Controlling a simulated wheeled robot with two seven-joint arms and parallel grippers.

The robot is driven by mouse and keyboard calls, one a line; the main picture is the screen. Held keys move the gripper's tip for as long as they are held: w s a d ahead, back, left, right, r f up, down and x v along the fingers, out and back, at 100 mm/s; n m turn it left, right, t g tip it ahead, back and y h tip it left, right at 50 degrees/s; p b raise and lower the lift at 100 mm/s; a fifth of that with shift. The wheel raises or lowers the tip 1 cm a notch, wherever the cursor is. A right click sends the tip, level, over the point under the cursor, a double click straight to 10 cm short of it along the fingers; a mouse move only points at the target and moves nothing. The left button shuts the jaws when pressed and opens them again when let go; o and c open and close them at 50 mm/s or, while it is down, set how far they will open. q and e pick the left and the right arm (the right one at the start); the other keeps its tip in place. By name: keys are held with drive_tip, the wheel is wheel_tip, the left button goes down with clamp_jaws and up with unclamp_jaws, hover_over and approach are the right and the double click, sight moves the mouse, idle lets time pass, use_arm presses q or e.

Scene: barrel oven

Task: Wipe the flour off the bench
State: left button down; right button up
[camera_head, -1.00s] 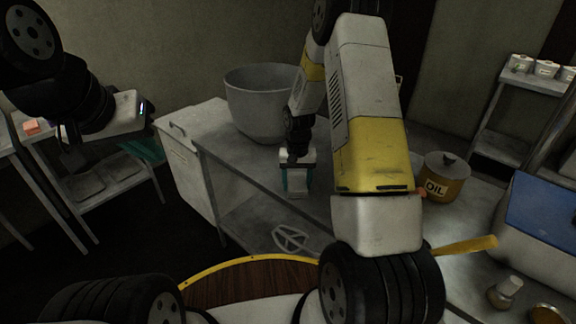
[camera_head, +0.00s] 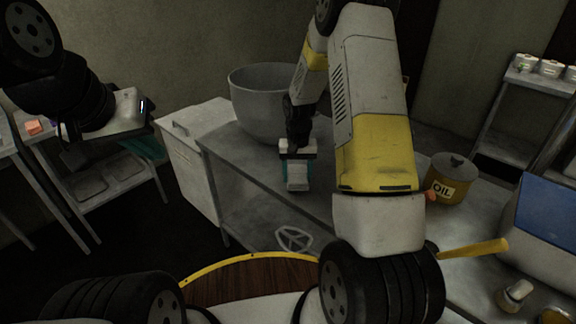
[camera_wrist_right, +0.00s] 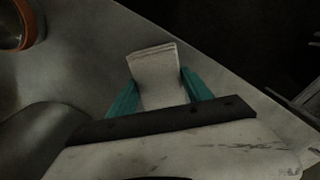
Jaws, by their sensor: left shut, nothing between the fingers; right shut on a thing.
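My right gripper (camera_head: 297,178) is shut on a pale folded cloth (camera_wrist_right: 156,75), which sits between its teal fingers. The cloth also shows in the head view (camera_head: 298,184), low over the grey metal bench (camera_head: 240,165), near its front edge; I cannot tell whether it touches. I cannot make out flour clearly on the dim bench; my right arm hides part of the top. My left gripper (camera_head: 146,149) is at the left, away from the bench, its teal fingers partly hidden by its white body. It is shut and empty.
A large grey bowl (camera_head: 262,112) stands on the bench just behind my right gripper. A white bin (camera_head: 188,165) is at the bench's left end. An orange-rimmed container (camera_wrist_right: 17,25) shows in the wrist view.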

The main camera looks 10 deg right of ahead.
drive_tip(key=shift+w+r, duration=0.15)
drive_tip(key=shift+r, duration=2.5)
